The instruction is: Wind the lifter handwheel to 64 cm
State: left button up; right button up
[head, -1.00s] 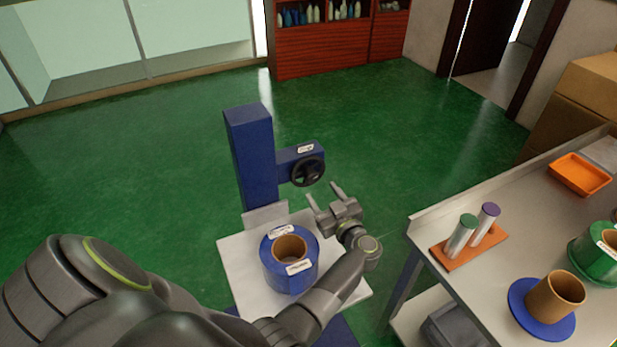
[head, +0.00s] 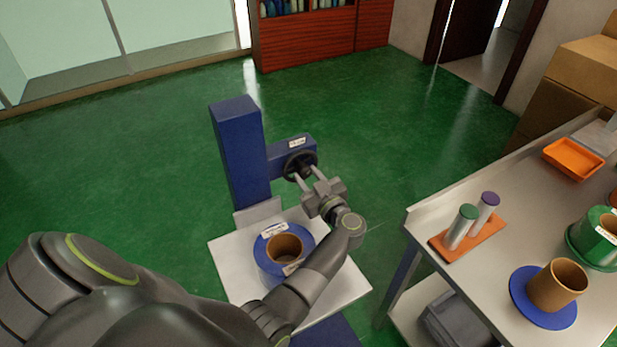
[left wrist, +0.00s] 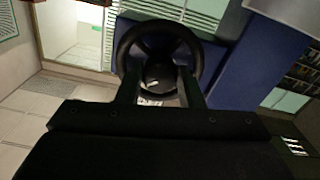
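The black handwheel (head: 300,166) is on the side arm of the blue lifter column (head: 240,150). It also shows in the left wrist view (left wrist: 158,38), straight ahead between the fingers. My left gripper (head: 304,173) is open, with its two fingertips at the near face of the wheel. Whether the fingers touch the rim I cannot tell. A white label (head: 297,142) sits above the wheel, too small to read. The lifter's white platform (head: 232,262) carries a blue roll (head: 268,262) with a brown core. My right gripper is not in view.
A grey table (head: 425,222) stands at the right. It holds an orange stand (head: 470,243) with two cylinders, a brown core on a blue disc (head: 530,300), a green roll (head: 590,250) and an orange tray (head: 573,160). The green floor around the lifter is clear.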

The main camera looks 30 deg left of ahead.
pick_arm(q)
jog(key=shift+c, duration=0.7)
jog(key=shift+n, duration=0.4)
jog(key=shift+n, duration=1)
jog(key=shift+w+d+n+b, duration=0.1)
jog(key=shift+n+b, duration=0.3)
jog(key=shift+n, duration=1.6)
jog(key=o, duration=1)
jog(key=shift+c, duration=0.2)
